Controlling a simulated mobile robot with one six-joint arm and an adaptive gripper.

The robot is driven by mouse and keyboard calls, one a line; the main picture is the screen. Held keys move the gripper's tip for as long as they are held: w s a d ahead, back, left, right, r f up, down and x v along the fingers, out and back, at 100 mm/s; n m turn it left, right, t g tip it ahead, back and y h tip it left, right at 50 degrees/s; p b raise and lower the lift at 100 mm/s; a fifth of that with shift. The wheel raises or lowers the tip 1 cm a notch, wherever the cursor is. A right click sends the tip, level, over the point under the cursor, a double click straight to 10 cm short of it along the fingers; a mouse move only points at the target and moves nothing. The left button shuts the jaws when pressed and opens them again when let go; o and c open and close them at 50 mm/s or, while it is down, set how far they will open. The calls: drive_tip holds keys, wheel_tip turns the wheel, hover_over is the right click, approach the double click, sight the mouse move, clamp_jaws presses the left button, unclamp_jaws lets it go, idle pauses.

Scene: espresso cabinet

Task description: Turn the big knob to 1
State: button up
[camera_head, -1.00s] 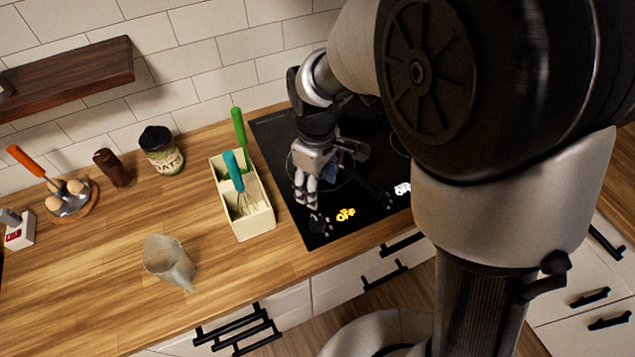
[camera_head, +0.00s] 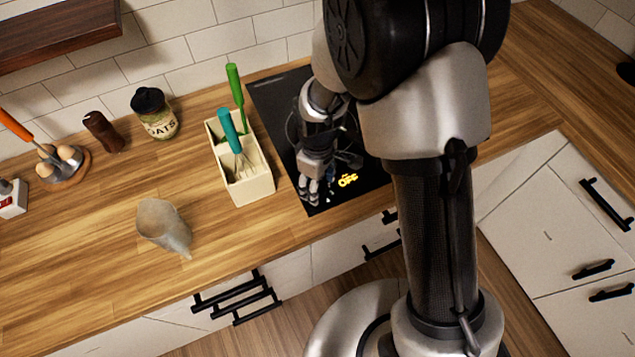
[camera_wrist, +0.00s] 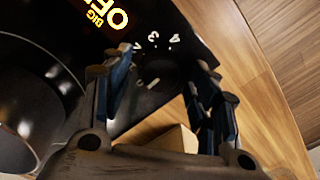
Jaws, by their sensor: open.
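The black cooktop (camera_head: 283,115) has a lit yellow display (camera_head: 347,180) near its front edge. In the wrist view this display (camera_wrist: 108,12) reads "BIG OFF", partly cut off. White marks (camera_wrist: 153,40) surround a dark area beside it, where the big knob (camera_wrist: 172,68) sits; its outline is hard to make out. My gripper (camera_head: 312,190) points down over the cooktop's front left corner and covers the knob in the head view. In the wrist view my gripper (camera_wrist: 167,66) is open and empty, one finger on either side of the knob area. I cannot tell whether the fingers touch it.
A cream utensil holder (camera_head: 252,190) with a green-handled tool and a teal-handled whisk (camera_head: 238,145) stands close left of the cooktop. A grey scoop-like vessel (camera_head: 163,225), an oats jar (camera_head: 155,113) and a brown shaker (camera_head: 103,131) stand farther left. The counter between is clear.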

drive_tip(key=shift+c, duration=0.5)
drive_tip(key=c, duration=1)
drive_tip(key=shift+o, duration=0.2)
drive_tip(key=shift+m, duration=0.3)
drive_tip(key=m, duration=0.3)
drive_tip(key=shift+m, duration=2)
drive_tip(key=o, duration=1.1)
drive_tip(key=shift+c, duration=0.2)
